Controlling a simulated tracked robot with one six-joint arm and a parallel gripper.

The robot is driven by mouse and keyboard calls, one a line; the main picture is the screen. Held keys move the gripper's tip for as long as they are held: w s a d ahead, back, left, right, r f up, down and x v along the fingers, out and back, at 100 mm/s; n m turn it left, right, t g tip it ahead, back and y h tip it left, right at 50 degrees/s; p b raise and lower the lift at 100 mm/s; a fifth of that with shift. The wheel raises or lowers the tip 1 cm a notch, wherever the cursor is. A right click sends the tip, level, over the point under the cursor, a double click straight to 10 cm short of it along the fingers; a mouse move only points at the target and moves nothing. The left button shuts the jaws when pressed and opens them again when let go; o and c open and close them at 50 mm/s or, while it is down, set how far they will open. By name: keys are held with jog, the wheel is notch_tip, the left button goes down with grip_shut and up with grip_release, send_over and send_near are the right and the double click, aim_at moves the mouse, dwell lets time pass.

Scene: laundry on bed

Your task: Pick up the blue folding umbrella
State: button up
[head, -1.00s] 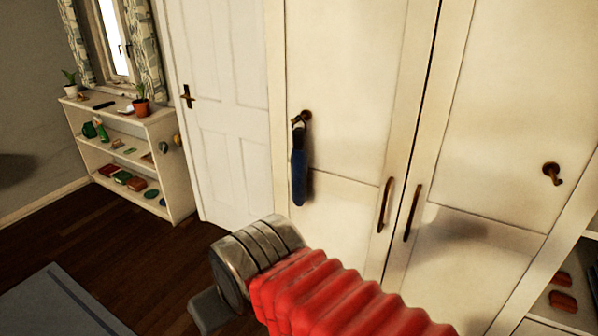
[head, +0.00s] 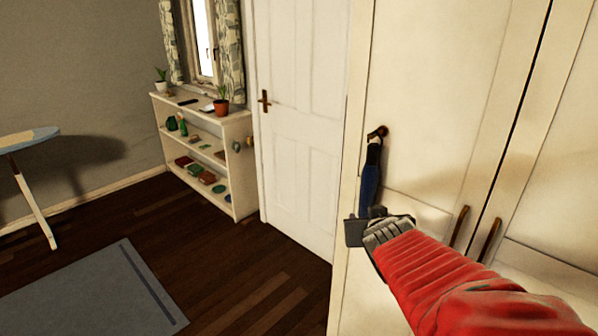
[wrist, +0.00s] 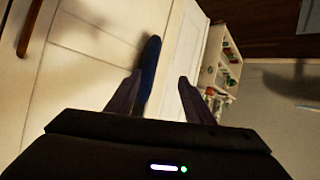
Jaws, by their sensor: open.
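The blue folding umbrella (head: 370,182) hangs upright from a knob on the cream wardrobe door in the head view. Its lower end is hidden behind my gripper (head: 362,226), which is at the umbrella's lower part. In the wrist view the umbrella (wrist: 150,62) shows as a dark blue length. My gripper (wrist: 160,77) is open there, with the umbrella appearing between the two fingers, close to the left one. I cannot tell whether a finger touches it.
The wardrobe door (head: 425,120) stands right behind the umbrella, with long handles (head: 489,240) to the right. A white door (head: 305,130) and a low shelf unit (head: 238,165) with plants and small items are to the left. A grey rug (head: 85,290) and an ironing board (head: 30,140) are further left.

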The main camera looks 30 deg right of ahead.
jog(key=d+t, duration=0.1)
jog(key=d, duration=0.2)
jog(key=d+r+t, duration=0.1)
jog(key=d, duration=0.1)
jog(key=shift+w+r+t, duration=0.1)
jog(key=shift+w+t, duration=0.15)
jog(key=shift+t, duration=0.05)
jog(key=shift+w, duration=0.1)
send_near(371, 191)
jog(key=shift+x, duration=2.25)
jog(key=shift+w, duration=0.2)
jog(key=shift+x, duration=2.45)
jog(key=shift+d, duration=0.1)
